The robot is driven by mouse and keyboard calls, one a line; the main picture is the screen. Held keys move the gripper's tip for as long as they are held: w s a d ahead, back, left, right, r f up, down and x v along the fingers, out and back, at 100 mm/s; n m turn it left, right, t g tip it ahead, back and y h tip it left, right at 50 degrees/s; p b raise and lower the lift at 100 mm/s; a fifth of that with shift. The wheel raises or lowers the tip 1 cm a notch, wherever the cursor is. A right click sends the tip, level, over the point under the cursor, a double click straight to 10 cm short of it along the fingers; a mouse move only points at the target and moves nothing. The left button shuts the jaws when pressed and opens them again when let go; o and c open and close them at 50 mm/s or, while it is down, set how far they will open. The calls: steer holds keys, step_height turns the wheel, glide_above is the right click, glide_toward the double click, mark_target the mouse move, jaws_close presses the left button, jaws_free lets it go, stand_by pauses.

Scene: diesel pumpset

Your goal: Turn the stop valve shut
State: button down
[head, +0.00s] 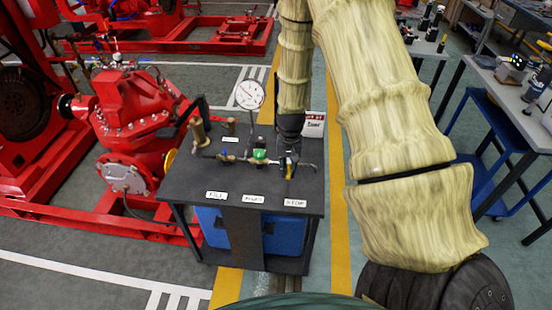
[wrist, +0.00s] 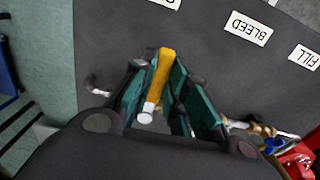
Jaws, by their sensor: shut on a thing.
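The stop valve's yellow lever handle (wrist: 161,75) shows in the wrist view between the teal pads of my gripper (wrist: 155,95). My gripper is shut on this handle, and the handle points up and slightly right there. The valve body under the handle is mostly hidden by the fingers. In the head view my gripper (head: 289,160) reaches down to the right end of the pipe row, behind the STOP label (head: 295,203). Only a small bit of yellow shows there.
The dark bench top (head: 180,182) carries a green-handled valve (head: 259,155) close left of my gripper and a blue-handled valve (head: 225,155) farther left. A pressure gauge (head: 249,94) stands behind them. BLEED (head: 253,198) and FILL (head: 216,195) labels lie in front.

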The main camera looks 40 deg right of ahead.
mark_target(288, 170)
steer(key=shift+w+r, duration=0.1)
steer(key=shift+w, duration=0.1)
steer(key=shift+d, duration=0.1)
steer(key=c, duration=1.5)
jaws_free()
steer(key=shift+c, duration=0.2)
steer(key=shift+o, duration=0.8)
step_height(288, 170, up, 12)
steer(key=shift+s, duration=0.1)
